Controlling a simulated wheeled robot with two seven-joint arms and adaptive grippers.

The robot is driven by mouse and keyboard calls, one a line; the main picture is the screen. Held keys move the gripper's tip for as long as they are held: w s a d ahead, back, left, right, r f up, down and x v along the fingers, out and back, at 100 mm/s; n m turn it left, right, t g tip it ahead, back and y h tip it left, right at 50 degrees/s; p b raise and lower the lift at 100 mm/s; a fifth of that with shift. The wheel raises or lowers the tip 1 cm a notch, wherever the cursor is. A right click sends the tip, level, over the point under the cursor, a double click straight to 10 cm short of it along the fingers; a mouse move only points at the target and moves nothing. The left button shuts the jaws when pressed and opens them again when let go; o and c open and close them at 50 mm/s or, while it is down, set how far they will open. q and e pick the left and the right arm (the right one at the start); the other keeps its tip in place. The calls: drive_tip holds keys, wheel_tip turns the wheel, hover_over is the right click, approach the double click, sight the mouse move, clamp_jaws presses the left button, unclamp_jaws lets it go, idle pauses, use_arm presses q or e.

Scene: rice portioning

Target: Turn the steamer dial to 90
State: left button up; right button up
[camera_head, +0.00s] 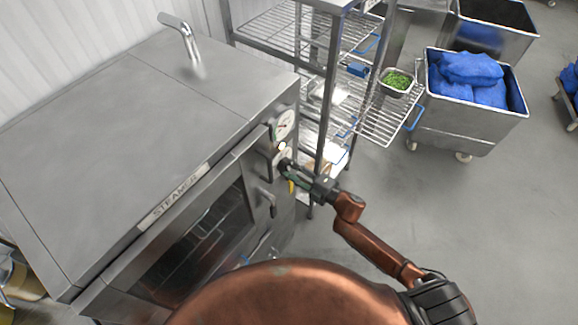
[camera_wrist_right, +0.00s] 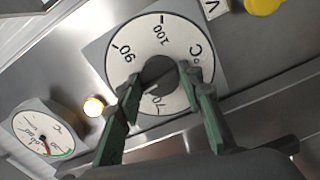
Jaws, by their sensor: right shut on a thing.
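The steamer (camera_head: 110,120) is a large steel cabinet with a "STEAMER" label on its front edge. Its dial (camera_wrist_right: 142,38) is a white disc marked 70, 90, 100 and °C, with a dark round knob (camera_wrist_right: 158,72) in the middle. In the head view the dial (camera_head: 279,158) is partly hidden by my right gripper (camera_head: 290,172). In the wrist view my right gripper (camera_wrist_right: 163,84) has its green fingers on both sides of the knob, shut on it. A light pointer mark on the knob seems to point between 70 and 90. My left gripper is not in view.
A round gauge (camera_wrist_right: 40,132) and a lit lamp (camera_wrist_right: 94,106) sit beside the dial. A door handle (camera_head: 268,203) is below. A wire rack (camera_head: 385,120) with a pan of greens (camera_head: 397,81) stands close behind. Open floor lies at right.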

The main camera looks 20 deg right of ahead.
drive_tip(key=shift+d+m+p, duration=0.15)
drive_tip(key=shift+m+p, duration=2.9)
drive_tip(key=shift+m, duration=3.35)
drive_tip(key=o, duration=1.1)
drive_tip(key=v, duration=1.2)
